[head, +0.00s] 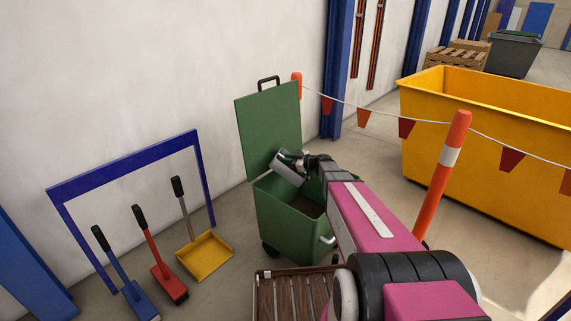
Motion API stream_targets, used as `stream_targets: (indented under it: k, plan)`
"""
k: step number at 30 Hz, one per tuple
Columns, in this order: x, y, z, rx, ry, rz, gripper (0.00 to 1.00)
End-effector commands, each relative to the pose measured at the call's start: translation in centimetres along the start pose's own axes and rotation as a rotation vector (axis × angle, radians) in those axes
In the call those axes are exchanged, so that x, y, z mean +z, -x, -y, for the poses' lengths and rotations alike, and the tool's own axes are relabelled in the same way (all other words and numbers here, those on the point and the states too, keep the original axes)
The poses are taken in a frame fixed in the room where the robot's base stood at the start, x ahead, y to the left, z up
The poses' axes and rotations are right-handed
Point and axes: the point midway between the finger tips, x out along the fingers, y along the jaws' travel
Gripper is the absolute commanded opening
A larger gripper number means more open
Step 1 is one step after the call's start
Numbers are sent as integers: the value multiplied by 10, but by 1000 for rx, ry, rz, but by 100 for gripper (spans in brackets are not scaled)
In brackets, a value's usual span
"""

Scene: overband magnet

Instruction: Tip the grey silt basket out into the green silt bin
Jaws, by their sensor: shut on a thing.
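The green silt bin (285,232) stands on the floor in the middle of the view. Its lid (265,130) is open, raised upright at the back. Something dark brown shows inside the bin. My gripper (302,160) is above the bin, in front of the lid, shut on the grey silt basket (287,171). The basket is tilted over the bin's opening. My gripper and wrist hide part of it, and I cannot see what is in it.
A slatted brown surface (290,297) is in front of the bin. A blue frame with tools and a yellow dustpan (206,256) stands to the left. An orange post (443,175), a flag line and a yellow skip (480,135) are to the right.

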Motion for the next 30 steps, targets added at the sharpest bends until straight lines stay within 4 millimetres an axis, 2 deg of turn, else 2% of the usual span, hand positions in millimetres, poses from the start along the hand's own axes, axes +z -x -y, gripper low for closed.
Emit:
stream_targets:
  k: [1,15,30]
  plan:
    - [-3,-4,-7,12,-6,-53,0]
    - [-13,32,-12,99,-107,-374,0]
    - [-15,38,-13,111,-119,-413,0]
